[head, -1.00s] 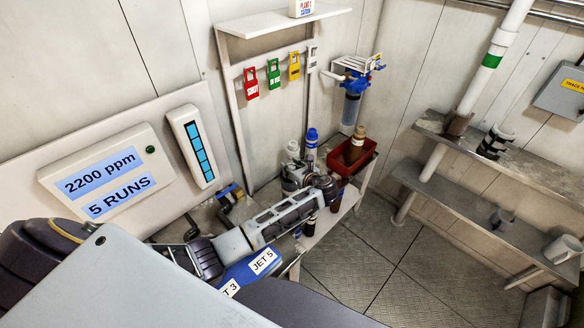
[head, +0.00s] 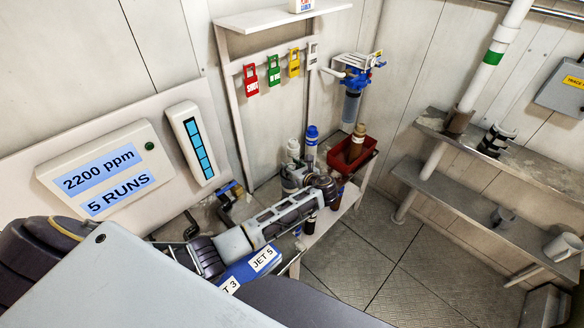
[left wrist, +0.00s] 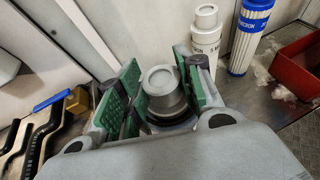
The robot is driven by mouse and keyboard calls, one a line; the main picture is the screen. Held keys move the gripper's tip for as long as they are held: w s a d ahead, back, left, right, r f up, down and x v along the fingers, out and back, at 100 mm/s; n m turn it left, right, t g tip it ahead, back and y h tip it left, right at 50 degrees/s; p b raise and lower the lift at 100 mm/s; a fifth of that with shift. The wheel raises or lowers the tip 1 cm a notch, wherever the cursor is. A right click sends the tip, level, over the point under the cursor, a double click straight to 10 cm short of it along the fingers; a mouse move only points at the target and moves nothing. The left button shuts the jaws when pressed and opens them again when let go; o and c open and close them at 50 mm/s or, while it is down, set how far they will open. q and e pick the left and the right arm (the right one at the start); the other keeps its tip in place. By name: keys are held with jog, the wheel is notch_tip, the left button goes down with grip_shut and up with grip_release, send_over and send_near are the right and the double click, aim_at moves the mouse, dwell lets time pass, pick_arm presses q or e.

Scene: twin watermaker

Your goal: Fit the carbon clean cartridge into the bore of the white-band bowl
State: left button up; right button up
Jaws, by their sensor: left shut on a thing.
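My left gripper (head: 298,178) is over the bench at the back wall, seen small in the head view. In the left wrist view its green-padded fingers (left wrist: 160,90) are shut on a grey-topped cylinder (left wrist: 163,82), probably the carbon cartridge. No label shows on it, and its lower part is dark and partly hidden by the gripper body. Behind it stand a white cartridge (left wrist: 205,35) and a blue-and-white cartridge (left wrist: 247,35), both upright and apart from the fingers. I cannot make out the white-band bowl in either view. My right gripper is not in view.
Black-handled tools (left wrist: 42,140) lie at the left.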

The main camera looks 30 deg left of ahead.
pick_arm(q)
jog(key=shift+f, duration=0.35)
jog(key=o, duration=0.9)
jog(key=shift+o, duration=0.2)
notch_tip(320, 180, up, 10)
jog(key=p, duration=0.3)
jog(key=shift+r, duration=0.9)
jog(key=shift+s+d+f, duration=0.1)
jog(key=shift+d, duration=0.05)
dwell(0.5)
